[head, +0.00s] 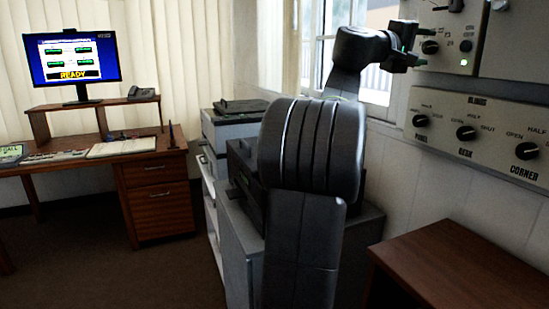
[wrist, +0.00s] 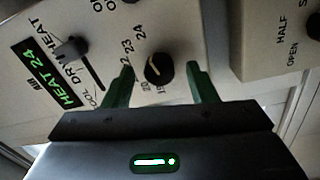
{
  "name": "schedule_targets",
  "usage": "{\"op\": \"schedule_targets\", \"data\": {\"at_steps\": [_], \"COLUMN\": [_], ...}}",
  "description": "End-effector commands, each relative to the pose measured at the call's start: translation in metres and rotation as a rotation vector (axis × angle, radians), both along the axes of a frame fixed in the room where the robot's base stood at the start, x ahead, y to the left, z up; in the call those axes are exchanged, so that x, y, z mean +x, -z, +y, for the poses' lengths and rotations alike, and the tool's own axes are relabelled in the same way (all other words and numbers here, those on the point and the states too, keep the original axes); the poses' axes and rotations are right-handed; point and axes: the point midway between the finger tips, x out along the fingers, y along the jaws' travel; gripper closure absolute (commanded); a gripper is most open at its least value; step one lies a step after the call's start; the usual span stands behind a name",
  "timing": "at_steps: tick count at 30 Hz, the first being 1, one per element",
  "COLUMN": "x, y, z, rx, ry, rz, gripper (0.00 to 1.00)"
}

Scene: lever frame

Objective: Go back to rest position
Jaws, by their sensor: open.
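My gripper (head: 416,46) is in front of the upper cream control panel (head: 448,24) on the right wall in the head view. In the wrist view my gripper (wrist: 160,74) has its two green fingers apart, one on each side of a black round knob (wrist: 159,69) marked with numbers such as 23 and 24. The knob also shows in the head view (head: 430,47). I see gaps between the fingers and the knob, and nothing is held. A green display (wrist: 48,78) beside it reads HEAT 24. My arm rises through the middle of the head view.
A lower panel marked BLINDS (head: 480,118) has several black knobs. A slider (wrist: 71,50) is near the fingers. A printer (head: 240,125) and grey cabinets are behind my arm. A brown table (head: 455,260) is at lower right. A desk with a monitor (head: 72,58) reading READY stands left. Open floor lies between.

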Motion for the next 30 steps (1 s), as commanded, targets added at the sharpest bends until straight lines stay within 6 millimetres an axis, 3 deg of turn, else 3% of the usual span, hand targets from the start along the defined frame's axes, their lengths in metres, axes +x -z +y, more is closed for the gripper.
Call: {"op": "schedule_targets", "data": {"at_steps": [21, 30], "x": [-0.05, -0.029], "y": [0.005, 0.003], "z": [0.121, 0.07], "rx": [0.002, 0.002], "ry": [-0.004, 0.004], "rz": [-0.004, -0.003], "gripper": [0.48, 0.48]}}
